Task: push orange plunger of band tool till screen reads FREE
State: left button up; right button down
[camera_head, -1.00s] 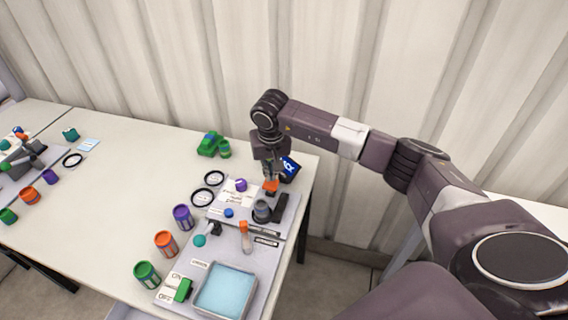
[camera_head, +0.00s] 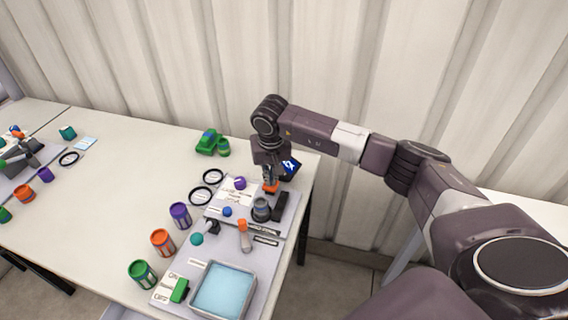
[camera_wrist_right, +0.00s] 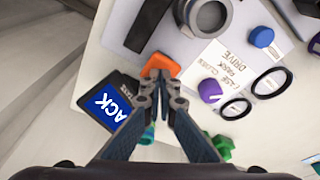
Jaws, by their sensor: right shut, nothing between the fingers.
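The orange plunger (camera_wrist_right: 161,66) shows in the right wrist view just beyond my fingertips; it also shows in the head view (camera_head: 271,188). My right gripper (camera_wrist_right: 160,84) is shut and empty, pointing down at the plunger. The tips overlap its near edge in the picture; I cannot tell whether they touch. The screen (camera_wrist_right: 109,106) is a dark block with a blue face beside the gripper; the letters "ACK" are readable. A grey ring-shaped part (camera_wrist_right: 207,16) and a black bar (camera_wrist_right: 149,27) lie beyond the plunger. My left gripper is not in view.
A blue cap (camera_wrist_right: 261,37), a purple knob (camera_wrist_right: 210,90) and black rings (camera_wrist_right: 271,82) lie near the printed label. A green object (camera_head: 207,142) stands behind. A blue-bottomed tray (camera_head: 222,290) and several coloured cans stand nearer. The table's right edge is close.

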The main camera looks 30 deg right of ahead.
jog(key=shift+f+b, duration=0.3)
jog(key=shift+f, duration=0.2)
jog(key=shift+r, duration=0.1)
jog(key=shift+w+p+v, duration=0.2)
jog(key=shift+p+v, duration=0.3)
jog(key=shift+v, duration=0.45)
jog(key=shift+w+p+v, duration=0.15)
jog(key=shift+p+v, duration=0.35)
jog(key=shift+v, duration=0.45)
jog(key=shift+d, duration=0.15)
